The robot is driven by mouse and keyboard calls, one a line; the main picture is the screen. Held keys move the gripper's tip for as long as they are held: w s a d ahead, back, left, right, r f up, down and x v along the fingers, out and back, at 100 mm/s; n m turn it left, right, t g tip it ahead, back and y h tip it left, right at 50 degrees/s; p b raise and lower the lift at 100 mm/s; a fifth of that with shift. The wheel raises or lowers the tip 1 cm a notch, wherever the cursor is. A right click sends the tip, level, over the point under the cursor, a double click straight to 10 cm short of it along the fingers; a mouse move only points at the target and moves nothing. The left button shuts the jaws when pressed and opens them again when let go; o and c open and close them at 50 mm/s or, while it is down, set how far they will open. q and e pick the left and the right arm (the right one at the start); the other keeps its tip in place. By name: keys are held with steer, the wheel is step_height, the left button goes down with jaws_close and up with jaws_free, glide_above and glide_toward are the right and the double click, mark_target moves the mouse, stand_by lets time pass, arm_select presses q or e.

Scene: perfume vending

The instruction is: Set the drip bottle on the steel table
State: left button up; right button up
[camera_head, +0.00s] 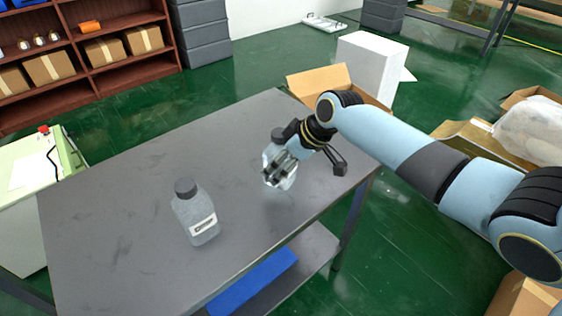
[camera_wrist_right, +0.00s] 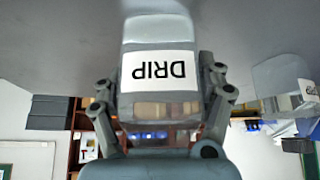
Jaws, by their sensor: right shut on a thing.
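My right gripper (camera_head: 281,168) is shut on the drip bottle (camera_head: 283,182), a clear grey bottle over the right part of the steel table (camera_head: 120,190). In the right wrist view the drip bottle (camera_wrist_right: 160,52) stands between the two fingers, its white label reading DRIP upside down. It looks roughly upright. A faint dark patch shows on the table below it, but I cannot tell whether its base touches. The fingers and wrist hide part of it. My left gripper is not in view.
A second grey bottle (camera_head: 197,222) with a dark cap and white label stands on the table, left of the gripper. It also shows in the right wrist view (camera_wrist_right: 283,78). A blue bin (camera_head: 253,283) lies on the lower shelf. The table's far left is bare.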

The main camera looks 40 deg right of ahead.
steer(key=o, duration=1.1)
steer(key=shift+f, duration=0.15)
steer(key=o, duration=0.6)
steer(key=shift+s+d+r, duration=0.1)
steer(key=shift+s+r, duration=0.05)
steer(key=shift+r, duration=0.3)
steer(key=p+v, duration=0.2)
steer(key=v, duration=0.9)
steer(key=shift+s+r, duration=0.15)
